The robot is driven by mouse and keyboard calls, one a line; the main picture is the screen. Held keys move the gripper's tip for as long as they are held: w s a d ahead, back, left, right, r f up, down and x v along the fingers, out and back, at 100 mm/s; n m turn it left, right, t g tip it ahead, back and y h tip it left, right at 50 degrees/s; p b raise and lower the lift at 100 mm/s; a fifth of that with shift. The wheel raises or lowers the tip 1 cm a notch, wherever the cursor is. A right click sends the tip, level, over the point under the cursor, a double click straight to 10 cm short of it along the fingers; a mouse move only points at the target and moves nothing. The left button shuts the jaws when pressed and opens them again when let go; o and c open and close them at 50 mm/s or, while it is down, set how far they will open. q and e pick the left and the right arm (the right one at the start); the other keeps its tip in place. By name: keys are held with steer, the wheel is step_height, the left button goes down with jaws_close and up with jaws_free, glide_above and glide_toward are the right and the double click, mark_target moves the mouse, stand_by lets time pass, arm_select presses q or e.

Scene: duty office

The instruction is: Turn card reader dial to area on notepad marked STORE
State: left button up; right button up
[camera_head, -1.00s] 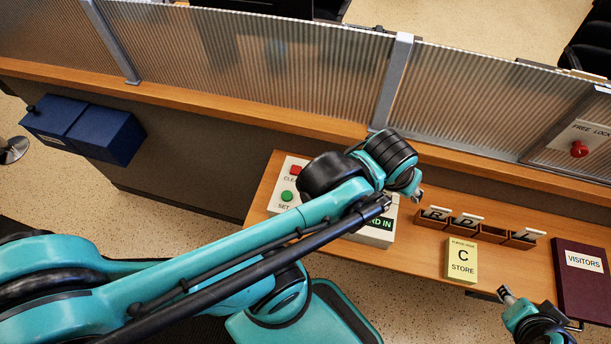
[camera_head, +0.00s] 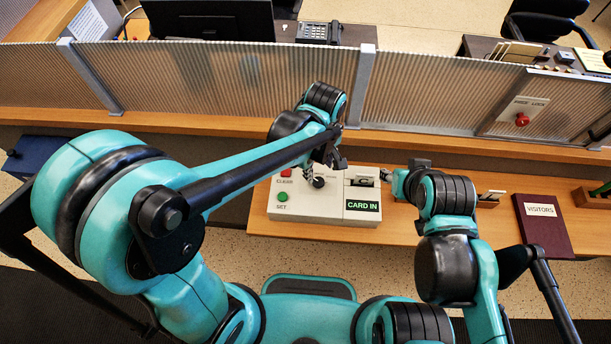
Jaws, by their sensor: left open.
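The white card reader (camera_head: 325,219) stands on the wooden counter, with a lit CARD IN display (camera_head: 362,206). A card marked C (camera_head: 364,182) sits in its slot. The dark dial (camera_head: 319,183) is partly hidden by my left gripper (camera_head: 310,173), which is open and right above or beside it; I cannot tell if it touches. The dial's pointer and markings cannot be read. My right gripper (camera_head: 388,176) is just right of the card, and its fingers are too small to judge. The STORE notepad is not visible now; my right arm covers that part of the counter.
A red CLEAR button (camera_head: 286,173) and a green SET button (camera_head: 282,196) lie left of the dial. A ribbed screen (camera_head: 220,85) stands behind the counter. A card rack (camera_head: 488,201) and a VISITORS book (camera_head: 543,226) are at the right.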

mark_target(319, 181)
arm_select(q)
step_height(319, 181, down, 7)
steer(key=shift+r+b, duration=0.2)
steer(key=shift+b, duration=0.45)
steer(key=shift+c, duration=0.2)
steer(key=c, duration=1.1)
